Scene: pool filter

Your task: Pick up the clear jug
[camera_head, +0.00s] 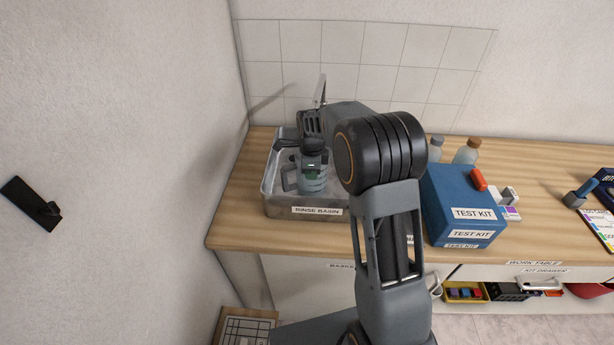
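The clear jug (314,185) stands in the metal rinse basin (284,208), greyish and see-through, with its handle on the left side. My gripper (313,163) is over the top of the jug, with my arm reaching in from the right. My wrist hides the jug's upper part and rim. The fingertips are too small and too covered to show whether they are open or touch the jug.
A tap (320,90) rises behind the basin by the tiled wall. A blue test kit box (455,205) with a red item on top stands to the right on the wooden table (540,180). Two bottles (467,151) stand behind it. The left wall is close to the basin.

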